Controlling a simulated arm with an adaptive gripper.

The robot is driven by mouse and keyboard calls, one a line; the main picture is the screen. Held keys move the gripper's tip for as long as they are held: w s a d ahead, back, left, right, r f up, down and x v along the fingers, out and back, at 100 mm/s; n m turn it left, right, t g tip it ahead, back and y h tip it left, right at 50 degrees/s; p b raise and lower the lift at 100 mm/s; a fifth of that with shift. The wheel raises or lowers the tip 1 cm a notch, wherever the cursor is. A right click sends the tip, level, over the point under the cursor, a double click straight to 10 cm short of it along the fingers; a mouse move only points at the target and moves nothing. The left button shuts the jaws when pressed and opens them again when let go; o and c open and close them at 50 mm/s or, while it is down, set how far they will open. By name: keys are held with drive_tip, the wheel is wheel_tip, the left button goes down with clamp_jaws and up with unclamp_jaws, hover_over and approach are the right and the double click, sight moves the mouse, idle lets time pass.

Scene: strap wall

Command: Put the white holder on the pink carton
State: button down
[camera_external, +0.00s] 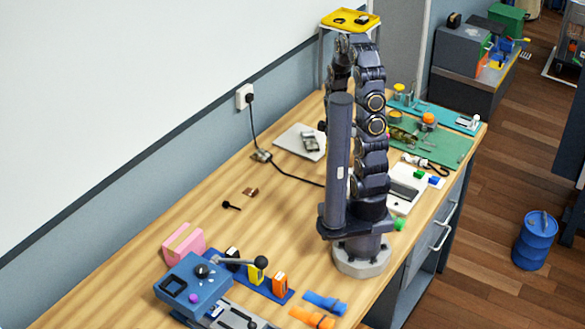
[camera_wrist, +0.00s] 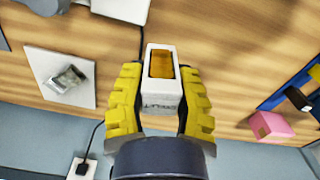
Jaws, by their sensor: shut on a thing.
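In the wrist view my gripper (camera_wrist: 160,78) has its yellow fingers closed on the two sides of the white holder (camera_wrist: 160,104). The holder is a small white box with dark lettering and an orange-yellow inside. The pink carton (camera_wrist: 272,126) is at the right of the wrist view, apart from the holder. In the external view the carton (camera_external: 183,243) stands on the bench at the lower left, behind the blue machine. My arm hides the gripper and holder there.
A blue machine with a lever (camera_external: 198,283) stands close to the carton. A white plate (camera_external: 301,141) with a grey item lies near the wall, by a socket (camera_external: 244,96) and black cord. The bench between plate and carton is mostly clear, with a few small dark items.

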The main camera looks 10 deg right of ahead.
drive_tip(key=w+a+r+n, duration=0.1)
drive_tip(key=w+a+n, duration=0.3)
drive_tip(key=a, duration=0.7)
wheel_tip(320, 180, up, 2)
drive_tip(key=n, duration=1.2)
hover_over(189, 231)
wheel_tip(189, 231, down, 7)
drive_tip(key=shift+f, duration=0.15)
drive_tip(key=c, duration=0.8)
unclamp_jaws()
drive_tip(key=shift+f, duration=0.1)
drive_tip(key=shift+c, duration=0.2)
